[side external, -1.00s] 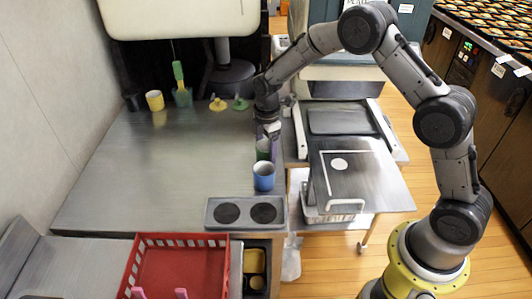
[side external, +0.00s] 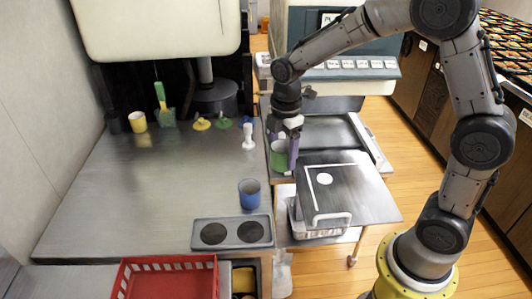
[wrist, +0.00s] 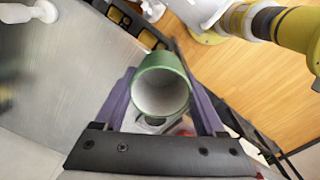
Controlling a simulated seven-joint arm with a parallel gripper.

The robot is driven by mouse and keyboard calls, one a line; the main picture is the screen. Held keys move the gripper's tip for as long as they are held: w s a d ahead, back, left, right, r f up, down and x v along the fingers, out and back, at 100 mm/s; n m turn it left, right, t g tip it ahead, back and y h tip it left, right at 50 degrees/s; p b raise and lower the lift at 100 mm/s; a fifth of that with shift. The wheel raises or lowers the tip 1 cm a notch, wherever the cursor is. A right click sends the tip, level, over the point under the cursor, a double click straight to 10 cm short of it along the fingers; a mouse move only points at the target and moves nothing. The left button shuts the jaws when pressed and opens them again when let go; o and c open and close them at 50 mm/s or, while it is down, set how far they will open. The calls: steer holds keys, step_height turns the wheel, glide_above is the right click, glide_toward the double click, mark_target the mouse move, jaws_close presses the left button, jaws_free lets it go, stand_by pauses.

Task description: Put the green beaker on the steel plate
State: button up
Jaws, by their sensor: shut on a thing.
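The green beaker (side external: 279,157) is held upright between the purple fingers of my gripper (side external: 284,152). It is at the right edge of the worktop, left of the grey machine. In the wrist view, the beaker (wrist: 160,85) shows its open mouth and pale inside, with a finger on each side. A flat steel plate (side external: 350,185) with a white outline and white disc lies to the right and in front of my gripper. Another steel surface (side external: 325,132) lies behind it on the machine. The beaker appears apart from both.
A blue cup (side external: 249,194) stands on the worktop (side external: 150,190) near a grey block with two dark discs (side external: 231,232). A white upright piece (side external: 248,137) and a yellow cup (side external: 138,122) stand farther back. A red basket (side external: 165,280) is in front. The worktop's middle is clear.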

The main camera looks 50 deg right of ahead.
steer(key=shift+s+r, duration=0.3)
steer(key=shift+s, duration=0.35)
steer(key=shift+s+r, duration=0.25)
steer(key=shift+s, duration=0.35)
steer(key=shift+f+n, duration=0.1)
steer(key=shift+n, duration=0.6)
steer(key=s+d+f, duration=0.3)
steer(key=s+d, duration=0.3)
steer(key=d, duration=0.1)
steer(key=s+d+f, duration=0.4)
steer(key=s+d, duration=0.2)
steer(key=d, duration=0.1)
glide_above(324, 178)
steer(key=s, duration=0.1)
steer(key=shift+m, duration=0.3)
steer(key=f, duration=0.8)
steer(key=shift+a+f, duration=0.15)
steer(key=shift+a, duration=0.15)
steer(key=shift+w+d+f, duration=0.25)
steer(key=shift+w+f, duration=0.1)
steer(key=shift+f, duration=1.75)
steer(key=shift+f, duration=0.1)
